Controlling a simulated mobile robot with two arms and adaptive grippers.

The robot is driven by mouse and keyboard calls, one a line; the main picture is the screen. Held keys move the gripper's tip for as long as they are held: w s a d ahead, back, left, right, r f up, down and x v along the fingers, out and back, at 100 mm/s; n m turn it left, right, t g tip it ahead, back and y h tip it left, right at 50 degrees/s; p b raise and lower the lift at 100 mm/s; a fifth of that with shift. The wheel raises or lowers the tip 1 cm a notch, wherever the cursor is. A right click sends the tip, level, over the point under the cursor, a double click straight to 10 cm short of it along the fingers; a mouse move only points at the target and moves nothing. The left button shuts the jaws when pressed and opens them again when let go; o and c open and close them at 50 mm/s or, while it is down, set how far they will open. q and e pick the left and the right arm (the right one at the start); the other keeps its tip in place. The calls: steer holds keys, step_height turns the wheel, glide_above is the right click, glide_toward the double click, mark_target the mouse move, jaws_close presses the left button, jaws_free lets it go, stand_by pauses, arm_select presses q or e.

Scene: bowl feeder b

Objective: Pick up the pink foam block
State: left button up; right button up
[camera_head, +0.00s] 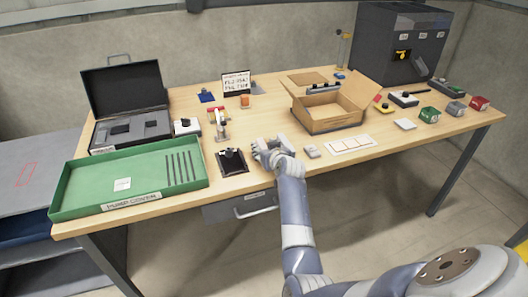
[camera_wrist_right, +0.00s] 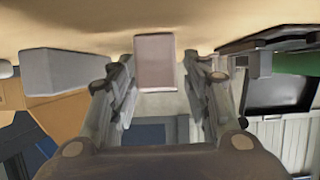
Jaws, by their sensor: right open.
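The pink foam block (camera_wrist_right: 155,62) shows in the right wrist view as a pale pink box standing on the wooden surface. It lies between the lines of my right gripper's two fingers (camera_wrist_right: 157,82), with a visible gap on each side. The fingers are spread and hold nothing. In the head view my right gripper (camera_head: 264,148) is low over the front middle of the table (camera_head: 262,185). I cannot make out the pink block there; the gripper seems to hide it. My left gripper is not in view.
A grey block (camera_head: 311,150) stands just right of the gripper, and a dark plate with a fixture (camera_head: 231,162) just left. An open cardboard box (camera_head: 328,120) is behind to the right. A green tray (camera_head: 85,207) fills the left front.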

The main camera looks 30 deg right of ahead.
steer(key=c, duration=1)
steer(key=shift+o, duration=0.2)
